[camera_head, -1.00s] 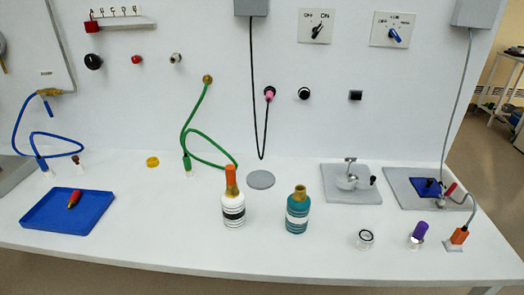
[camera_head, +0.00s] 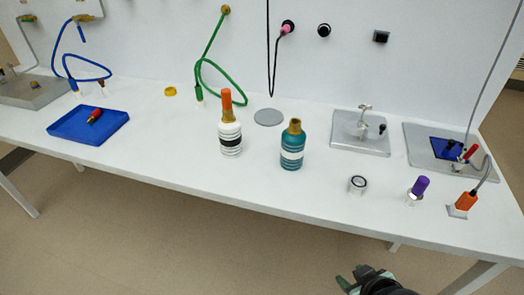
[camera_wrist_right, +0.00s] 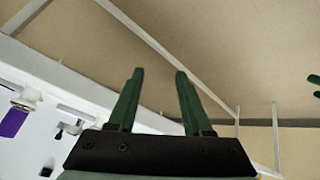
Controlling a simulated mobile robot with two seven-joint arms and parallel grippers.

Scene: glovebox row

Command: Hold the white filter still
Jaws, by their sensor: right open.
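The white filter (camera_head: 230,138) is a white bottle-shaped body with black bands, a gold neck and an orange top. It stands upright on the white bench, left of a teal bottle-shaped body (camera_head: 292,152) with a gold neck. My right gripper (camera_head: 347,276) is low at the bottom of the head view, in front of the bench and well away from the filter. In the right wrist view its two green fingers (camera_wrist_right: 159,73) are apart with nothing between them. Green tips (camera_wrist_right: 315,87) at that view's right edge may be my left gripper; their state is unclear.
A blue tray (camera_head: 70,136) holds a red-tipped piece. A clear ring-like cup (camera_head: 357,185), a purple-topped piece (camera_head: 418,189) and an orange plug (camera_head: 463,204) stand at the right. A green hose (camera_head: 212,85) hangs behind the filter. The bench front between is clear.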

